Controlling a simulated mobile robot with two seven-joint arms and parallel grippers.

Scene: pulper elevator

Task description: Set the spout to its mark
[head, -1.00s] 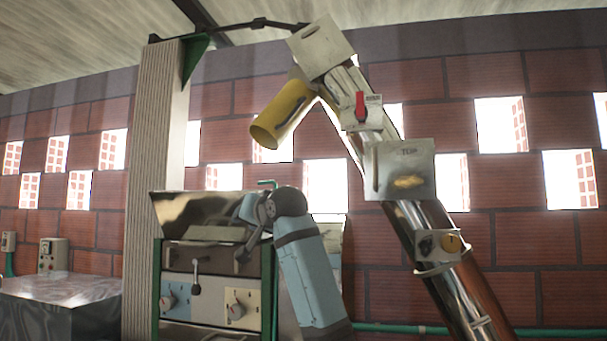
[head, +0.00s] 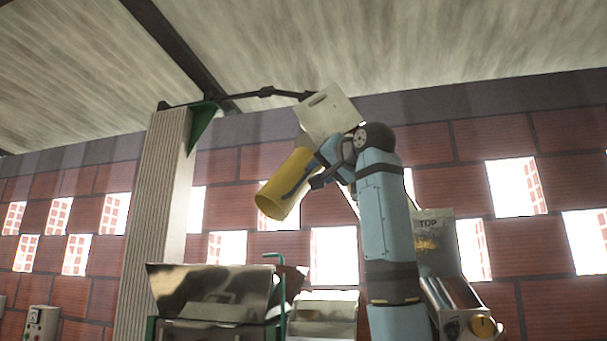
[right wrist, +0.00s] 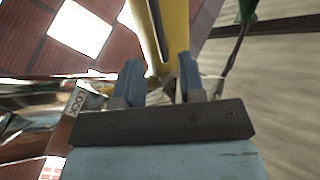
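The yellow spout (head: 274,197) hangs tilted down to the left from the pale head box (head: 330,113) at the top of the elevator. A dark bar runs along its side. My right gripper (head: 319,172) is at the upper right end of the spout, near this bar. In the right wrist view the two blue-grey fingers (right wrist: 160,75) stand apart. The yellow spout (right wrist: 174,35) and its dark bar show beyond and between them. I cannot tell whether a finger touches the spout. I cannot make out a mark. My left gripper is not in view.
My right arm hides much of the elevator tube. A metal hopper (head: 208,290) stands below. A ribbed pillar (head: 155,220) rises at left. A dark rod (head: 265,92) joins pillar and head box.

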